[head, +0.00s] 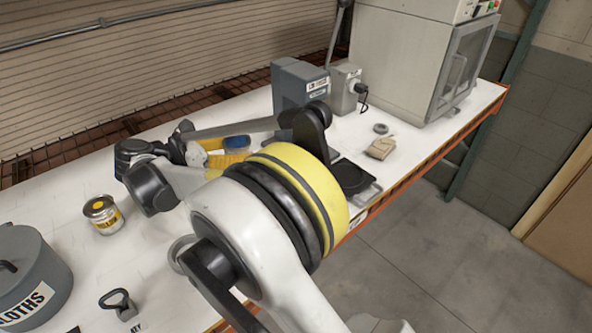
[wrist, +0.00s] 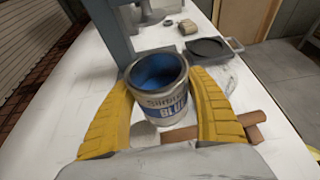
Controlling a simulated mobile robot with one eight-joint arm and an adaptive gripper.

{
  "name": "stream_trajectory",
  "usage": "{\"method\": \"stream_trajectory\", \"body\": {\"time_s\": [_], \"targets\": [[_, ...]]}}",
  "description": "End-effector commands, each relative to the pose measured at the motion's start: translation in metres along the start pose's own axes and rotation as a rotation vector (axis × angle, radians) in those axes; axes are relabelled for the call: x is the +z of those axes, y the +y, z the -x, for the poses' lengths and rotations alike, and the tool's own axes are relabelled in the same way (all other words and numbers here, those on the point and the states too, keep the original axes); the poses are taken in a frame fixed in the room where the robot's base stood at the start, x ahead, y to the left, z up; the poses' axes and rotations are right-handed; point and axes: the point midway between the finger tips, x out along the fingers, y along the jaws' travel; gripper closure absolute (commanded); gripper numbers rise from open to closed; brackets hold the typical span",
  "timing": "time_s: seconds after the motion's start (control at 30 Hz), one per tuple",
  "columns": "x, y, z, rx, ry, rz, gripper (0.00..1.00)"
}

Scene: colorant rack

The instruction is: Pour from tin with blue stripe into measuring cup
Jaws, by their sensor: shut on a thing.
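The tin with the blue stripe (wrist: 163,101) is open and holds blue liquid. It looks upright, between the yellow fingers of my gripper (wrist: 161,82), which is shut on it. In the head view the blue top of the tin (head: 237,142) shows behind my arm, with part of my gripper (head: 222,156) beside it. I cannot tell whether the tin touches the bench. I cannot make out the measuring cup for certain; my arm hides part of the bench in the head view.
A black plate with a handle (wrist: 209,47) lies beyond the tin; it also shows in the head view (head: 352,177). A brown wooden piece (wrist: 246,122) lies beside the tin. A yellow-labelled tin (head: 103,215) and a grey CLOTHS pot (head: 32,268) stand at left. A grey machine (head: 296,88) stands behind.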

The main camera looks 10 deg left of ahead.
Motion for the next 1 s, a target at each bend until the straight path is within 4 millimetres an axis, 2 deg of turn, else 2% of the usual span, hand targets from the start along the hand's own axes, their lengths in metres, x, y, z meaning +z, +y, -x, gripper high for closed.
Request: {"method": "stream_trajectory", "body": {"time_s": [0.1,0.47,0.83,1.0], "targets": [[-0.002,0.001,0.005,-0.002,-0.002,-0.001,0.77],[-0.002,-0.001,0.003,0.006,0.006,-0.022,0.77],[-0.007,-0.012,-0.005,0.061,0.068,-0.157,0.77],[-0.002,-0.018,-0.005,0.092,0.100,-0.229,0.77]]}}
